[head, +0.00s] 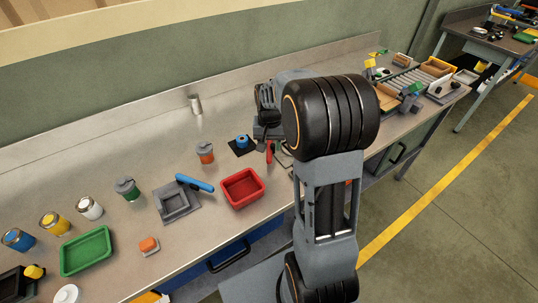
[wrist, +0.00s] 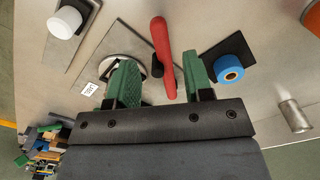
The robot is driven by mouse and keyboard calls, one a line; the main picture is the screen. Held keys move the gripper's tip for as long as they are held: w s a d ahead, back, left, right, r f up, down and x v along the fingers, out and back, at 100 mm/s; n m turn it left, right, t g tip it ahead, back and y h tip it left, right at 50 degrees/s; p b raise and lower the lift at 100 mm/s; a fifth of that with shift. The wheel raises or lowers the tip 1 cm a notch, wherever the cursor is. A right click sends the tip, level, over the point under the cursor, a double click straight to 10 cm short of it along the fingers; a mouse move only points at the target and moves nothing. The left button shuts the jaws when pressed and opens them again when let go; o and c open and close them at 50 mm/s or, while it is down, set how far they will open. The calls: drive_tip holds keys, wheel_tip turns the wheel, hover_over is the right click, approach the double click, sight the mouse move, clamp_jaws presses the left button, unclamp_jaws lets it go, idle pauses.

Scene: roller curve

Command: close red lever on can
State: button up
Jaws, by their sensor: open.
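The red lever (wrist: 163,55) shows in the wrist view as a long bar, rising from beside a pale round piece (wrist: 122,45), which may be the can's top. My gripper (wrist: 160,82) is open, with its green fingers on either side of the lever's lower end. I cannot tell whether a finger touches the lever. In the head view the red lever (head: 269,151) stands on the bench below my gripper (head: 268,128). My arm hides part of the area around it there, including most of the can.
A blue roll on a black square plate (wrist: 229,68) lies right of the lever. A silver cylinder (wrist: 293,115) stands farther right. A white round knob (wrist: 65,22) sits on a plate at upper left. A red tray (head: 242,188) lies on the bench in front of the lever.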

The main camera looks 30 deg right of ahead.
sight(269, 156)
drive_tip(key=shift+f, duration=2.9)
clamp_jaws()
